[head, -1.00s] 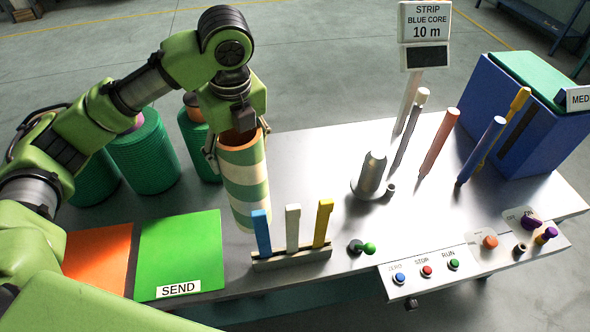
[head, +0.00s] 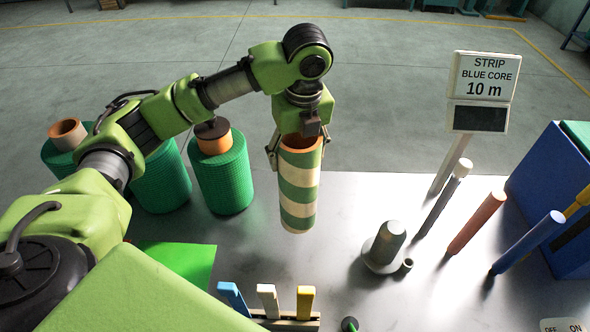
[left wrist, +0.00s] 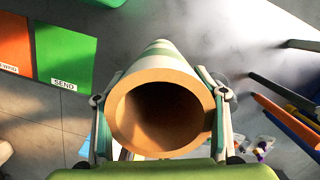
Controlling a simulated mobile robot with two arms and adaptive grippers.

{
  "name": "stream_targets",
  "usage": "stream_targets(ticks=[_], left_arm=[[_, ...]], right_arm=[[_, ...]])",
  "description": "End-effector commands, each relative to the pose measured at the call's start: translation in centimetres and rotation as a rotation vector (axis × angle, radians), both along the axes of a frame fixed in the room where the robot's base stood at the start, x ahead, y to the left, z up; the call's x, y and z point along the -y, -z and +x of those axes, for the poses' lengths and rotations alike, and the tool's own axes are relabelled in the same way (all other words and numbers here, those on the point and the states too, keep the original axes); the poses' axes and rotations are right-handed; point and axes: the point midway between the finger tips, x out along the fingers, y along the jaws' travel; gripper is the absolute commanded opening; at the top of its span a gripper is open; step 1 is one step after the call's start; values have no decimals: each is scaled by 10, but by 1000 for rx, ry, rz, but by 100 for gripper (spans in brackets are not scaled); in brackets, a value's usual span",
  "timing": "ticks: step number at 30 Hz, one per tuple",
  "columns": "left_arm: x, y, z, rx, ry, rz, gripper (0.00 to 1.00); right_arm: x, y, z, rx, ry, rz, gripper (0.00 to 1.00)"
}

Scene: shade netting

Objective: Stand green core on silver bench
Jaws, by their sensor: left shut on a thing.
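The green core is a hollow tube (head: 299,190) with green and cream bands and an orange-tan rim. My left gripper (head: 297,145) is shut on its upper end and holds it upright, over the far part of the silver bench (head: 345,200). I cannot tell whether its lower end touches the bench top. In the left wrist view I look into the open mouth of the core (left wrist: 160,82), with a finger on each side. My right gripper is not in view.
A grey spindle on a round base (head: 388,243) stands to the right of the core. Slanted rods (head: 477,222) stand farther right, near a sign post (head: 452,178). Green netting rolls (head: 222,180) are at left. A rack of coloured sticks (head: 268,300) is in front.

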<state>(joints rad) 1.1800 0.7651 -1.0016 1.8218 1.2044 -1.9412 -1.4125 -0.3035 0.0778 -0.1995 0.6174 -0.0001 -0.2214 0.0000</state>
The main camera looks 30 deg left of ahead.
Motion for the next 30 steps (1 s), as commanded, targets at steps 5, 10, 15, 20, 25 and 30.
stream_targets(ticks=[5,10,15,20,25,30], left_arm=[[-20,11,32,2,-5,1,9],[-34,35,58,-2,-2,0,9],[-46,62,77,2,-2,1,9],[-50,74,86,4,0,0,9],[-54,84,92,2,0,1,9],[-53,105,91,1,1,2,9]], right_arm=[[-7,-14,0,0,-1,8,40],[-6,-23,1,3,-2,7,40],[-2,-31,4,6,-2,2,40],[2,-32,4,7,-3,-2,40],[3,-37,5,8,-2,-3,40],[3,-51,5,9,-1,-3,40]])
